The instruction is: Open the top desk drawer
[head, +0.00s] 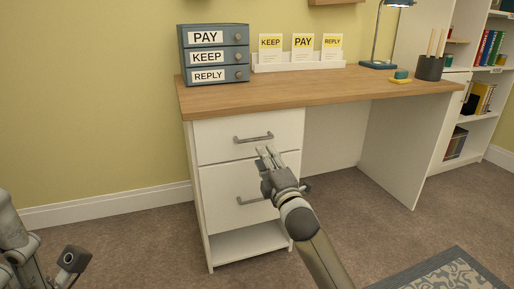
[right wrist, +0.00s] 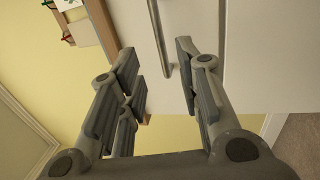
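The white desk (head: 335,85) has a wooden top and a drawer column on its left. The top drawer (head: 222,142) looks shut, its front flush with the column. My right gripper (head: 268,153) is just below and right of this handle. In the right wrist view, my right gripper (right wrist: 156,75) has its fingers apart with nothing held. A grey bar handle (right wrist: 160,40) shows in the gap between the fingertips, apparently ahead of them. Part of my left arm (head: 72,262) shows at lower left; its finger state is unclear.
A lower drawer (head: 226,188) with its own handle sits beneath, partly behind my right arm, above an open shelf (head: 248,240). A blue-grey letter box (head: 215,55), card holder (head: 300,64) and pen cup (head: 430,68) stand on the desktop.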

